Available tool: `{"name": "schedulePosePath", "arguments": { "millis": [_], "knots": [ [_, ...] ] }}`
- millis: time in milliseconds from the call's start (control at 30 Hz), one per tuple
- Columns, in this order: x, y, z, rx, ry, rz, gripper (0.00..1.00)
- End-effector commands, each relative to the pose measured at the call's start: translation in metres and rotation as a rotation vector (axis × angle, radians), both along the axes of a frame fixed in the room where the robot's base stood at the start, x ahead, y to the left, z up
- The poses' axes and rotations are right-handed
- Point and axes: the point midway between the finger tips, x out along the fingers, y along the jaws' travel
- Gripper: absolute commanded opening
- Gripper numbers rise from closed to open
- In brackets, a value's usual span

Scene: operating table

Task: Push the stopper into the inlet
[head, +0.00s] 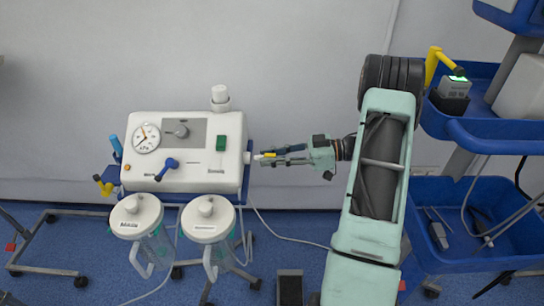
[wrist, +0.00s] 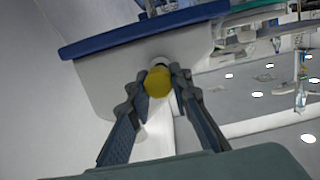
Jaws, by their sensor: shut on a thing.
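A yellow stopper (wrist: 158,82) sits between the fingertips of my gripper (wrist: 160,76) in the wrist view. My gripper (head: 264,157) is shut on it, and the head view shows a bit of yellow (head: 269,155) between the fingers. The inlet (head: 247,157) is a short pale port on the right side of the white suction machine (head: 215,180). My gripper points left at the inlet, with the fingertips very close to it. In the wrist view the inlet's pale rim (wrist: 159,61) shows just beyond the stopper, which hides most of it. I cannot tell whether they touch.
Two clear jars with white lids (head: 136,215) (head: 207,218) hang below the machine's front. A blue trolley (head: 455,203) with trays stands to the right, close to my arm. A thin hose runs across the floor below my gripper.

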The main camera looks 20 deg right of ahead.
Motion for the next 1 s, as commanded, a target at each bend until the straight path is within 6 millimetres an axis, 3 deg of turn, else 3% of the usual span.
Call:
{"name": "schedulePosePath", "arguments": {
  "millis": [1000],
  "knots": [
    [0.010, 0.025, 0.001, 0.002, 0.000, 0.002, 0.00]
  ]
}}
